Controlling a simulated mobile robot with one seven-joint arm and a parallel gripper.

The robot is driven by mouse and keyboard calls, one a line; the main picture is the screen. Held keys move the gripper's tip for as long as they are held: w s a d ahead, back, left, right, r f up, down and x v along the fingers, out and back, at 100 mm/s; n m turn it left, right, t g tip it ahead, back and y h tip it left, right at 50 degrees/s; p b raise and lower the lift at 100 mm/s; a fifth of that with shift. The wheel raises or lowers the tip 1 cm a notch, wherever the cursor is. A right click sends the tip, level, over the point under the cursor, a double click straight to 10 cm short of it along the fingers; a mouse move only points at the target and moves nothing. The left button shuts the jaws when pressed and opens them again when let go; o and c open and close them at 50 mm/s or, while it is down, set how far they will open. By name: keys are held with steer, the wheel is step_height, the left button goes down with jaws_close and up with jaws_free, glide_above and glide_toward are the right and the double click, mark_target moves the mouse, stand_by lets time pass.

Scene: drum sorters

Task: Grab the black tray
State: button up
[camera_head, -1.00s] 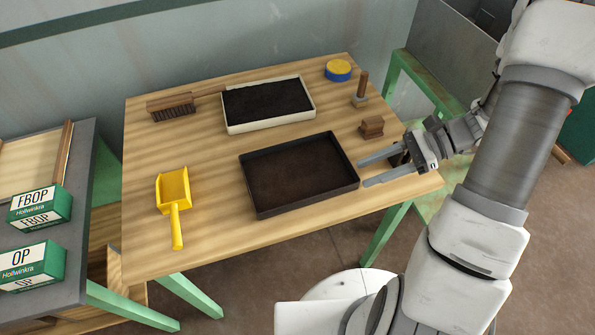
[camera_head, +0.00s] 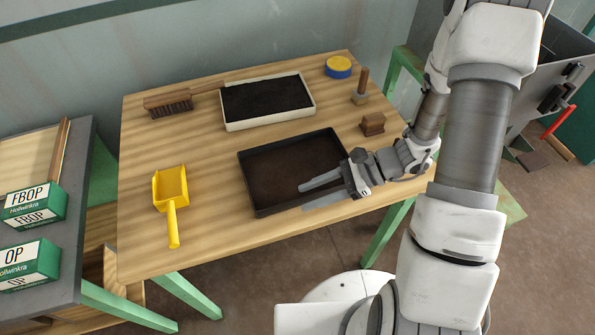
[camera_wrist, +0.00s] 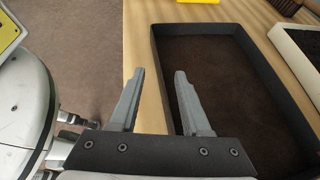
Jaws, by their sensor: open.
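The black tray (camera_head: 262,206) lies on the wooden table near its front edge, with a dark brown layer inside. In the wrist view the black tray (camera_wrist: 240,30) fills the right side. My gripper (camera_head: 302,197) is open and empty at the tray's front right part. One finger shows over the inside of the tray and the other over its front wall or just outside it. My arm hides the tray's right corner.
A white-rimmed tray (camera_head: 232,126) with black contents stands behind. A brush (camera_head: 168,103), a yellow scoop (camera_head: 171,190), a blue and yellow tin (camera_head: 338,68), a brown block (camera_head: 372,124) and a wooden-handled stamp (camera_head: 361,88) surround it. Free tabletop lies left of the black tray.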

steer(key=x, duration=0.2)
steer(key=shift+a+f, duration=0.2)
jaws_close()
steer(key=shift+s, duration=0.1)
stand_by(1.2)
